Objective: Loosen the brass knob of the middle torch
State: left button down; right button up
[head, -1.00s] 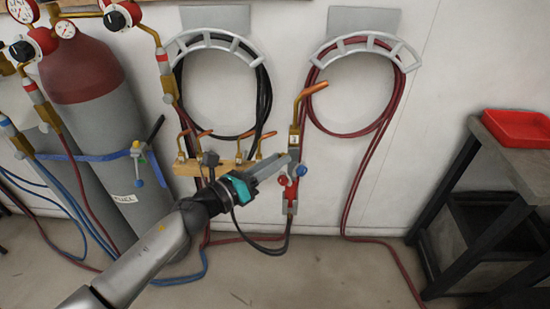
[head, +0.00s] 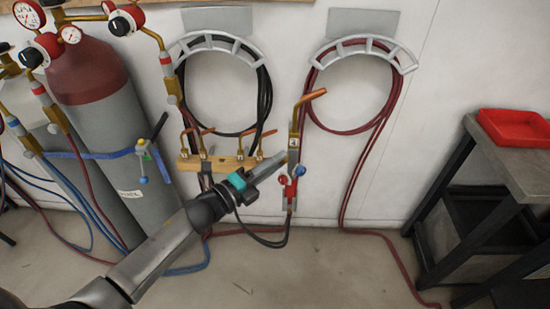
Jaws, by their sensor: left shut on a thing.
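One torch (head: 291,160) hangs upright against the wall, with an angled copper tip (head: 310,96), a brass upper part (head: 293,141) with a numbered label, and a red (head: 283,181) and a blue (head: 299,171) knob low on its body. My left gripper (head: 282,158) comes in from the lower left. Its jaws are shut at the left side of the torch, just below the brass part and above the red knob. What exactly lies between the fingertips is hidden, and I cannot make out a separate brass knob there. My right gripper is not in view.
A wooden rack (head: 232,164) with several copper tips is left of the torch. Gas cylinders (head: 105,130) with regulators stand at the left. Hoses hang on two wall racks (head: 362,46) and run over the floor. A bench (head: 520,160) with a red tray (head: 515,128) stands right.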

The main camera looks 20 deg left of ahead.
pick_arm(q)
jog(key=shift+n+p, duration=0.8)
jog(key=shift+n, duration=1.1)
jog(key=c, duration=0.7)
grip_release()
jog(key=v, duration=1.5)
jog(key=shift+s, duration=0.2)
